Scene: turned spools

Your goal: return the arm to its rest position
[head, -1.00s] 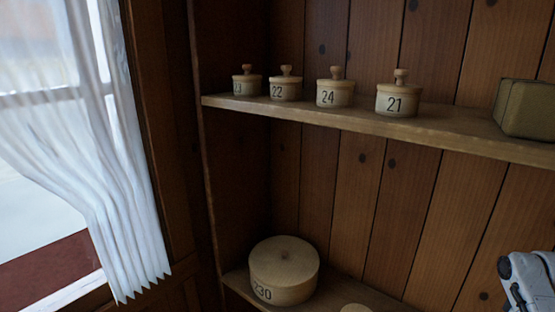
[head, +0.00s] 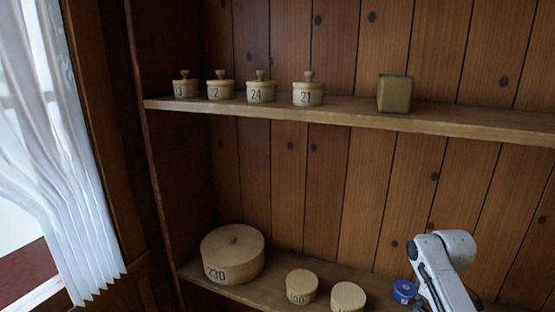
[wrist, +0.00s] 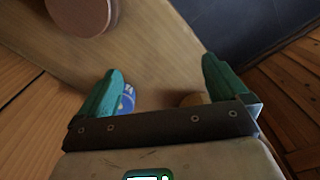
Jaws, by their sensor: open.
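My arm's white link (head: 443,262) shows at the lower right of the head view, in front of the lower shelf. The gripper itself is out of that view. In the wrist view my gripper (wrist: 164,68) has its two green fingers wide apart, with nothing held between them. A wooden board (wrist: 165,45) lies beyond the fingers. A blue tin (wrist: 127,100) is partly hidden behind the left finger. A small round wooden thing (wrist: 194,99) is partly hidden by the gripper body near the right finger.
The lower shelf (head: 270,288) holds a large round box marked 230 (head: 232,256), two smaller round boxes (head: 301,287) (head: 348,297) and a blue tin (head: 404,291). The upper shelf (head: 430,122) holds several lidded pots (head: 308,93) and a green block (head: 394,93). A curtain (head: 60,170) hangs left.

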